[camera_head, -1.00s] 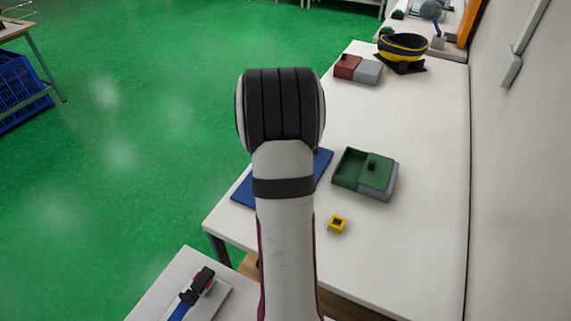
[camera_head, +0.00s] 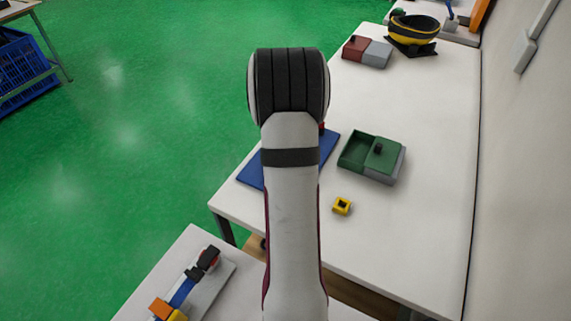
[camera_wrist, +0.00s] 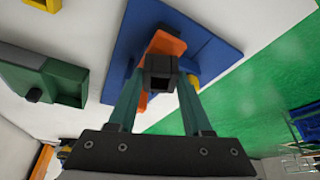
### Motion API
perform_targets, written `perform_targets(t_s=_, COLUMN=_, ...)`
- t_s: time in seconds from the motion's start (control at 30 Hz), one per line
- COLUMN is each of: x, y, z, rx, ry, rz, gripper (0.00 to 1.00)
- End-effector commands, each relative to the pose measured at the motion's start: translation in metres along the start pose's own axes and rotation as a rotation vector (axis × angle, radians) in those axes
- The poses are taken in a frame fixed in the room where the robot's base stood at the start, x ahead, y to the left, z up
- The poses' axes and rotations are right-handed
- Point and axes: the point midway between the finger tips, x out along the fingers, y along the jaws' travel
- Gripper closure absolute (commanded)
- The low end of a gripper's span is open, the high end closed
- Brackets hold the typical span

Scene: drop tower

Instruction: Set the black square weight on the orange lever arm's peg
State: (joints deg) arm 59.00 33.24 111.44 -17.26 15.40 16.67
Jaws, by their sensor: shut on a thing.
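In the wrist view my gripper (camera_wrist: 160,78) has two teal fingers shut on the black square weight (camera_wrist: 161,65), which has a square opening. The weight overlaps an orange part (camera_wrist: 165,43), apparently the lever arm, on a blue base (camera_wrist: 215,55). I cannot tell whether the weight touches it, and no peg can be made out. In the head view the blue base (camera_head: 252,174) lies on the white table, partly behind my arm. My gripper and the weight are hidden there by my arm.
A green box (camera_head: 358,146) with a grey side and a yellow square ring (camera_head: 342,206) lie right of the base. A red and grey box (camera_head: 375,54) and a yellow-black bowl (camera_head: 413,30) stand farther back. Another device (camera_head: 185,288) is on the lower left table.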

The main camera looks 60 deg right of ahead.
Motion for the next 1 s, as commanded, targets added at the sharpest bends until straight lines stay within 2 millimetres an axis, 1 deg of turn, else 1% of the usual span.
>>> perform_targets(t_s=0.47, x=0.000, y=0.000, z=0.000, rx=0.000, ry=0.001, rz=0.000, gripper=1.00)
perform_targets(t_s=1.0, x=0.010, y=0.000, z=0.004, rx=0.000, ry=0.001, rz=0.001, gripper=1.00)
